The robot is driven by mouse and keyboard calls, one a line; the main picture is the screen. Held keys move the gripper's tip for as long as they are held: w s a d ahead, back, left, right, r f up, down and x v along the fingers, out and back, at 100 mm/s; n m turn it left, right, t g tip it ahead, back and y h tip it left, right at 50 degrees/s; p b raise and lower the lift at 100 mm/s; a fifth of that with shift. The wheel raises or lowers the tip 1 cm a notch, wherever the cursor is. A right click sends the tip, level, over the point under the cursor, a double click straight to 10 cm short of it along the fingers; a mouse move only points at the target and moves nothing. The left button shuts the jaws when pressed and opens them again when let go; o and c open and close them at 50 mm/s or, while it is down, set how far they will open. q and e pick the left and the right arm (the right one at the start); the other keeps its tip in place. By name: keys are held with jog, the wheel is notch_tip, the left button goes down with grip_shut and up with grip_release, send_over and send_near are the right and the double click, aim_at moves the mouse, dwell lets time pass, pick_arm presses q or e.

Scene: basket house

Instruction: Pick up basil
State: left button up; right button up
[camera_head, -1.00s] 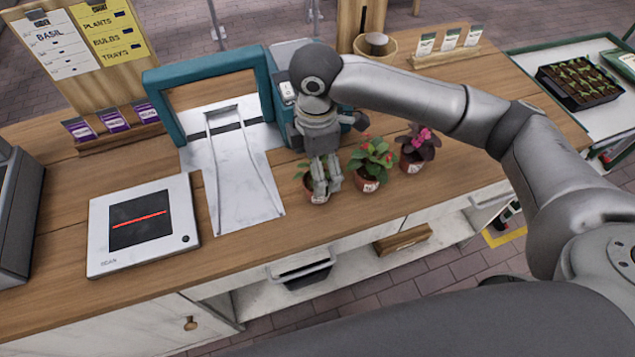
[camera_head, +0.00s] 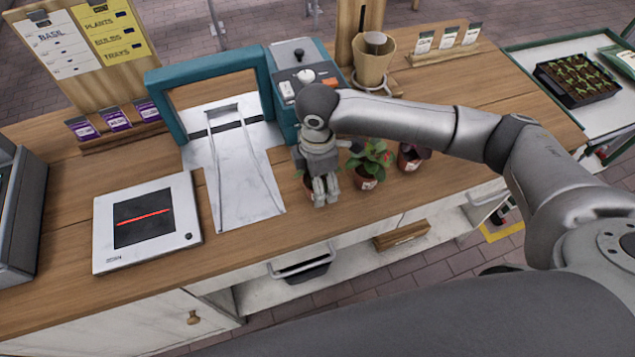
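My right gripper (camera_head: 325,194) points down over the leftmost small potted plant (camera_head: 308,183) at the counter's front edge. Its fingers stand in front of this plant and hide most of it; only a bit of pot and leaf shows at their left. I cannot tell if the fingers touch or grip it, or whether this plant is basil. Just right of the gripper stands a pot with green leaves and red blooms (camera_head: 370,165). Further right, a third pot (camera_head: 408,158) is partly covered by my forearm. My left gripper is out of view.
A white scanner plate (camera_head: 145,222) with a red line lies left on the wooden counter. A white chute (camera_head: 240,175) runs through a teal frame (camera_head: 163,108). A sign board reading BASIL (camera_head: 57,45) stands behind. A seedling tray (camera_head: 580,80) is at far right.

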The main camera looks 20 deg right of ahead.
jog(key=c, duration=0.8)
jog(key=shift+r, duration=0.1)
